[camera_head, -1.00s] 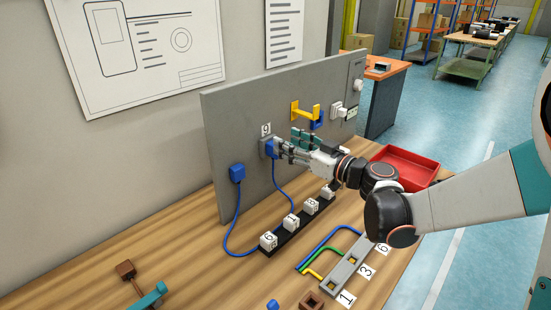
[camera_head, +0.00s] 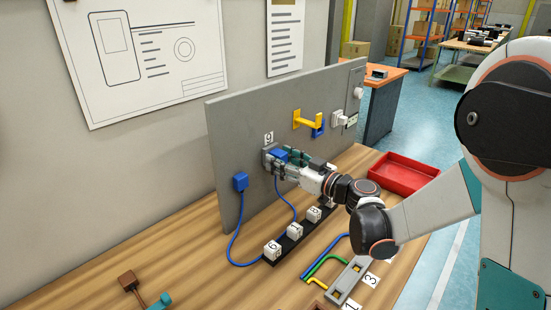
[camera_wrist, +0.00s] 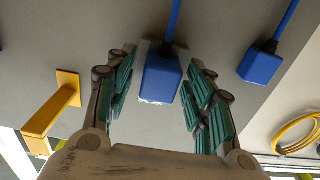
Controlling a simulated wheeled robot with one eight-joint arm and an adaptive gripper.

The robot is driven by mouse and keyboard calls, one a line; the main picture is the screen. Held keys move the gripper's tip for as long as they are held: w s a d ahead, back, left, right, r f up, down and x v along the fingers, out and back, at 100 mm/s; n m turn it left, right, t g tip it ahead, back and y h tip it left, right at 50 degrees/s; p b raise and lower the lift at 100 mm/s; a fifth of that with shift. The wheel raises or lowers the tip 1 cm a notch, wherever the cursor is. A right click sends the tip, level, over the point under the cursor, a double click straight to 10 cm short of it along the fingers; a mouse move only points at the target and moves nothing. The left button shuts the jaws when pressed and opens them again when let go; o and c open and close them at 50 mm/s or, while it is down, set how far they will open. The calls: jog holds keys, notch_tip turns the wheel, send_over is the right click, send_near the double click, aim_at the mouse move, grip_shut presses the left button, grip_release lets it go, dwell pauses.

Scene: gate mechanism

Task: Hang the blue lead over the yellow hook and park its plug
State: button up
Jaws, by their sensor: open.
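A blue plug (camera_head: 279,154) sits in a socket on the grey panel. Its blue lead (camera_head: 286,202) hangs down to the numbered blocks. My gripper (camera_head: 290,157) is open at the panel, with its fingers on either side of this plug. In the wrist view the plug (camera_wrist: 161,78) lies between the two open fingers (camera_wrist: 158,95), with a gap on both sides. The yellow hook (camera_head: 308,120) sticks out of the panel to the right and carries no lead. It also shows in the wrist view (camera_wrist: 48,116). A blue holder (camera_head: 319,129) is just below the hook.
Numbered white blocks (camera_head: 272,250) stand in a black rail below. A red tray (camera_head: 403,174) sits at the right of the table.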

jog(key=shift+c, duration=0.3)
jog(key=c, duration=1)
jog(key=shift+s+d, duration=0.25)
jog(key=shift+d, duration=0.1)
jog(key=shift+s+d, duration=0.5)
jog(key=shift+d, duration=0.05)
jog(key=shift+r, duration=0.15)
jog(key=shift+r+p, duration=3.6)
jog(key=shift+r, duration=4.7)
jog(key=shift+w+d+p, duration=2)
jog(key=shift+w+d, duration=4.2)
jog(key=shift+w, duration=1.45)
jog(key=shift+w+d+f+p, duration=0.25)
jog(key=shift+w+d+f, duration=0.3)
jog(key=shift+f, duration=2.25)
jog(key=shift+w+d+f+p, duration=0.2)
jog(key=shift+w+d+f, duration=0.25)
jog(key=shift+f, duration=2.4)
jog(key=shift+w+d+f+p, duration=0.25)
jog(key=shift+w+d+f, duration=0.3)
jog(key=shift+f, duration=2.25)
